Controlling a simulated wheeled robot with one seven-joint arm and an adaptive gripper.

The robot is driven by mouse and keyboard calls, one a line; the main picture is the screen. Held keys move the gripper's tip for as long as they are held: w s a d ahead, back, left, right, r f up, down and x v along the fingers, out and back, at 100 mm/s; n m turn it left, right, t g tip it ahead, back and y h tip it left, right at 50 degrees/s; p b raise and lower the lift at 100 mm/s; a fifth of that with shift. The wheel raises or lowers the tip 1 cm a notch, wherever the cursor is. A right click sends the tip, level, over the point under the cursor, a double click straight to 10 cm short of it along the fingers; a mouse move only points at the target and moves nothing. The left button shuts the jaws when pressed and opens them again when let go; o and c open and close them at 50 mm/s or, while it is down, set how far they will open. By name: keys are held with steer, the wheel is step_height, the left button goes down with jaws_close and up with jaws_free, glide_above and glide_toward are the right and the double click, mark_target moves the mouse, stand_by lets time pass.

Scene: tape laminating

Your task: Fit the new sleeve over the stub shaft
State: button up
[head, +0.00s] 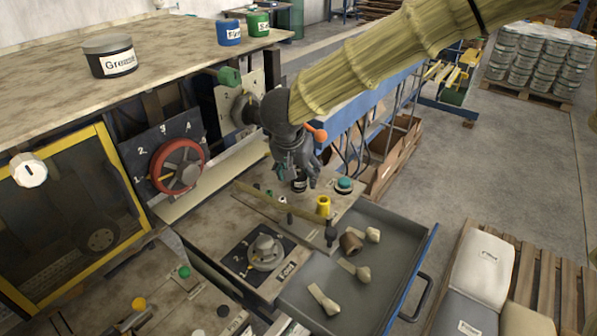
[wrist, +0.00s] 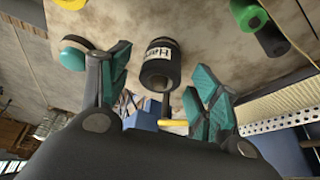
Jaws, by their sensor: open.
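My gripper (head: 296,179) is open above the small bench panel; its teal-padded fingers (wrist: 160,78) stand apart in the wrist view. Between them in that view is a black cylinder (wrist: 159,68) with a white label, also partly visible below the fingers in the head view (head: 300,185). I cannot tell whether the fingers touch it. I cannot tell which piece is the new sleeve, and I cannot make out the stub shaft for certain.
A teal button (head: 344,185) sits beside the gripper. The open drawer (head: 392,224) holds several pale-handled pieces. A red handwheel (head: 178,167) stands to the left, and a grey knob (head: 265,252) is in front.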

steer(key=v, duration=1.2)
stand_by(0.6)
